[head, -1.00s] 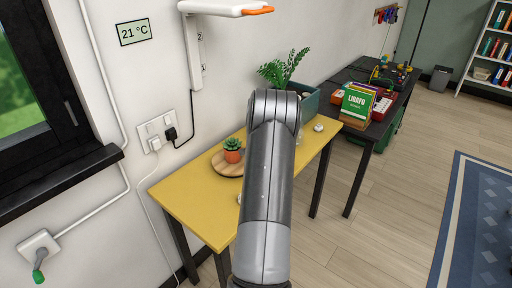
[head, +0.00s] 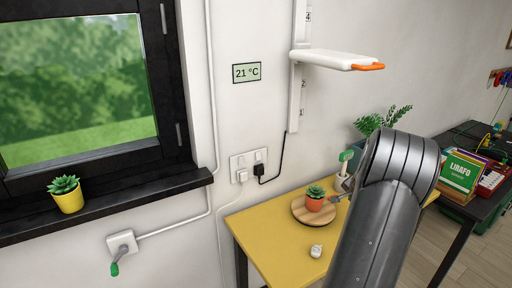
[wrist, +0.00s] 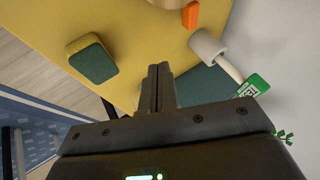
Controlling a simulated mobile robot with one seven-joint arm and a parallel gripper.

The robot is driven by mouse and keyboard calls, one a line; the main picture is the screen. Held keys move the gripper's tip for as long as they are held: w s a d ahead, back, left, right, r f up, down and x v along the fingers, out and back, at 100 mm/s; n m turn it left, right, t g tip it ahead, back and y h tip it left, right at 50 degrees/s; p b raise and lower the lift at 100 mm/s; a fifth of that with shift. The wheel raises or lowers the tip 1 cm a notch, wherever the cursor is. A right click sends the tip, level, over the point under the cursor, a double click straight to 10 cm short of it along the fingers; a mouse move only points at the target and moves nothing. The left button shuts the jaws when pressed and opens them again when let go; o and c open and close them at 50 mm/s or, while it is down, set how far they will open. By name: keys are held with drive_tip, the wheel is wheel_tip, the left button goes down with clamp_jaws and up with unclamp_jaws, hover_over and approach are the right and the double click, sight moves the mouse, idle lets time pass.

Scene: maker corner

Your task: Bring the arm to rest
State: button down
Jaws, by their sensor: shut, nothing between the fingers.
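My arm (head: 385,210) reaches over the yellow table (head: 262,238) in the head view, and it hides my gripper there. In the wrist view my gripper (wrist: 158,72) has its two fingers together, with nothing between them. The fingers are above the yellow table (wrist: 130,25). A sponge, yellow and dark green (wrist: 92,62), lies left of the fingertips. A white cylindrical item with a handle and a green tag (wrist: 207,46) is to their right.
A round wooden board (head: 300,211) carries a succulent in an orange pot (head: 314,204). A small white object (head: 316,251) lies on the table's front part. A white wall-mounted arm with an orange tip (head: 335,60) juts out above. A leafy plant (head: 375,123) stands behind my arm.

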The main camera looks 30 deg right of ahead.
drive_tip(key=w+a+r+n+y, duration=0.1)
drive_tip(key=w+a+r+n, duration=0.3)
drive_tip(key=a, duration=0.7)
drive_tip(key=a+r+n+y, duration=0.1)
drive_tip(key=a+r, duration=0.6)
drive_tip(key=a, duration=0.3)
drive_tip(key=w+a+r+n+y, duration=0.1)
drive_tip(key=w+a+r+n, duration=0.3)
drive_tip(key=a, duration=0.7)
drive_tip(key=s+a+r+n+y, duration=0.1)
drive_tip(key=s+a+r+n, duration=0.15)
drive_tip(key=s+a, duration=0.45)
drive_tip(key=s+a+r+n, duration=0.2)
drive_tip(key=s+a+r, duration=0.15)
drive_tip(key=a, duration=0.55)
drive_tip(key=s+a+f+n+y, duration=0.1)
drive_tip(key=s+a+n, duration=0.3)
drive_tip(key=s+a, duration=0.5)
drive_tip(key=s+f, duration=0.1)
drive_tip(key=s, duration=0.3)
